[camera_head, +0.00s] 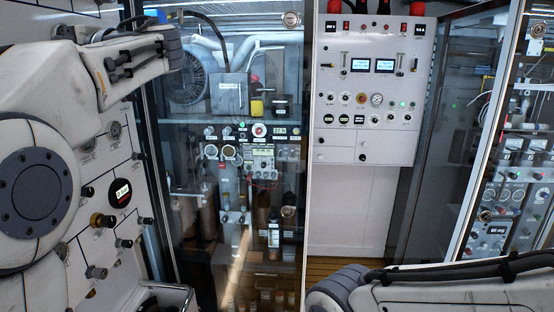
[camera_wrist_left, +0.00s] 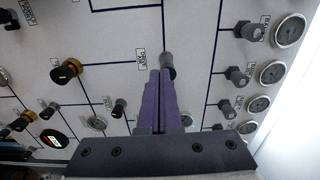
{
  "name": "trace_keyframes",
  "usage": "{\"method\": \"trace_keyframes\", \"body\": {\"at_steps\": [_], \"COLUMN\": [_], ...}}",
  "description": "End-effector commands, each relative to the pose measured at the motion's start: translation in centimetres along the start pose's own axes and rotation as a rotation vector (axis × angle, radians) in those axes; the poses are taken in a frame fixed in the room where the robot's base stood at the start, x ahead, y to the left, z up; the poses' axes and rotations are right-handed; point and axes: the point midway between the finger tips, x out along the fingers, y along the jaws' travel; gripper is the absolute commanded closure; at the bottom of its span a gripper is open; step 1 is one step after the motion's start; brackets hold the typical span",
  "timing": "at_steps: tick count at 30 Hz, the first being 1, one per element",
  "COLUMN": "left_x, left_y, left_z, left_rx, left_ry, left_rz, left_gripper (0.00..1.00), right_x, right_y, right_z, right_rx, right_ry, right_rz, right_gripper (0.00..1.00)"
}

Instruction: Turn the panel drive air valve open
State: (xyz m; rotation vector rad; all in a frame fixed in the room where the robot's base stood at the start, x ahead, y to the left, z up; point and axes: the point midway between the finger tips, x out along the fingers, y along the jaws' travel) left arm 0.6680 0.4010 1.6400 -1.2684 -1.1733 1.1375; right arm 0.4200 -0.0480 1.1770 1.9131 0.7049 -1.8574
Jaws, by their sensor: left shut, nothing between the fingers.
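In the left wrist view, a grey cylindrical valve knob (camera_wrist_left: 167,62) stands out from the white panel, beside a small label (camera_wrist_left: 140,57) whose lettering is too small to read surely. My left gripper (camera_wrist_left: 161,73) has purple fingers pressed together with nothing between them. Its tips overlap the lower left side of the knob in the picture; I cannot tell whether they touch it. In the head view, my left arm covers part of the panel (camera_head: 122,145), and the left gripper is not visible there. My right arm shows at lower right, its gripper out of view.
A glass-fronted cabinet (camera_head: 255,130) and a white control panel (camera_head: 372,90) stand farther off.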

Motion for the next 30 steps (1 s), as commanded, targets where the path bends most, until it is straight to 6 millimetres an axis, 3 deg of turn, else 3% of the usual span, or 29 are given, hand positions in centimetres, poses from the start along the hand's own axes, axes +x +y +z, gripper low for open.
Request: {"method": "trace_keyframes", "body": {"at_steps": [12, 30], "left_x": [-0.8, 5.4], "left_y": [-0.9, -1.0], "left_z": [0.1, 0.1], "left_rx": [-0.475, -0.494], "left_ry": [0.0, -0.001], "left_rz": [0.0, 0.0], "left_gripper": [1.0, 1.0], "right_x": [0.5, -0.1], "right_y": [0.0, 0.0], "right_z": [0.0, 0.0], "right_rx": [0.002, 0.002], "right_ry": [0.0, 0.0], "right_rz": [0.0, 0.0], "right_gripper": [0.35, 0.35]}}
